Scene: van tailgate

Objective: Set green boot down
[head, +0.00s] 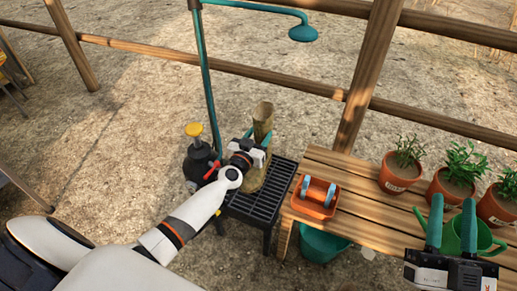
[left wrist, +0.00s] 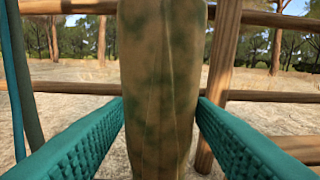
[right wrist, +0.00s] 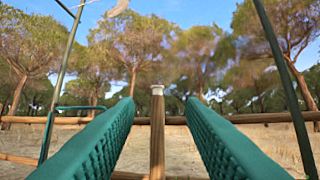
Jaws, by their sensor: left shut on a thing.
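The green boot (head: 263,117), olive-brown with green patches, stands upright over a black slatted grate (head: 262,205) in the head view. Its shaft (left wrist: 163,85) fills the space between the two teal fingers in the left wrist view. My left gripper (head: 258,140) is shut on this shaft. The boot's foot is partly hidden behind my left gripper, and I cannot tell whether its sole touches the grate. My right gripper (head: 452,222) is open and empty at the lower right, above the wooden bench; its fingers (right wrist: 160,125) are wide apart in the right wrist view.
A teal shower pipe (head: 205,85) rises behind the grate. A dark sprayer with a yellow top (head: 194,130) stands to its left. The wooden bench (head: 345,210) at right bears an orange caddy (head: 316,203), potted plants (head: 398,172) and a green watering can (head: 478,238).

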